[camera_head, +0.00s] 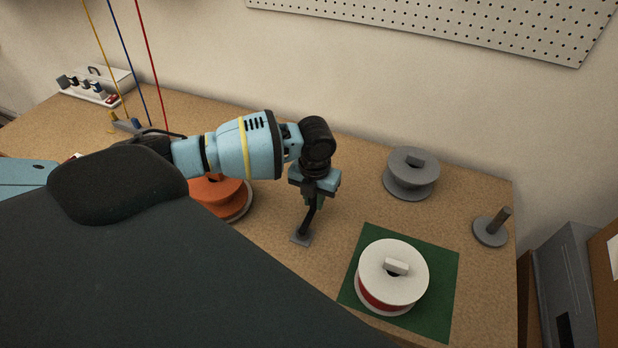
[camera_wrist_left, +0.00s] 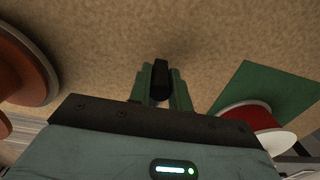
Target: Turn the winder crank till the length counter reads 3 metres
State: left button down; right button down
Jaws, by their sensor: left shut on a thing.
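My left gripper (camera_head: 313,194) points down over the middle of the bench. In the left wrist view the dark handle (camera_wrist_left: 161,78) shows between the fingers (camera_wrist_left: 160,88). I cannot tell whether this handle is the winder crank. An orange spool (camera_head: 213,192) sits left of the gripper, partly hidden by my arm. I see no readable length counter. My right gripper is not in view.
A white spool with red wire (camera_head: 393,272) sits on a green mat (camera_head: 440,283). A grey spool (camera_head: 411,175) and a grey spindle (camera_head: 492,229) stand at the right.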

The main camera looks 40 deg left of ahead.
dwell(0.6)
pick_arm(q)
jog(key=shift+d, duration=1.15)
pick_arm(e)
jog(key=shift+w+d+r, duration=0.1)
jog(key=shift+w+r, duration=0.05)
pick_arm(q)
jog(key=shift+s+d+p, duration=0.2)
jog(key=shift+d+p, duration=0.2)
jog(key=shift+d, duration=0.65)
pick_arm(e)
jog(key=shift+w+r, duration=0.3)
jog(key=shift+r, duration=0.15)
pick_arm(q)
jog(key=shift+d, duration=0.1)
jog(key=shift+s+d+p, duration=0.35)
jog(key=shift+s+d, duration=0.2)
jog(key=shift+d, duration=0.25)
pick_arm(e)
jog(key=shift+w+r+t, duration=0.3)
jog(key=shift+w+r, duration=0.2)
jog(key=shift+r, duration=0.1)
pick_arm(q)
jog(key=shift+s, duration=0.1)
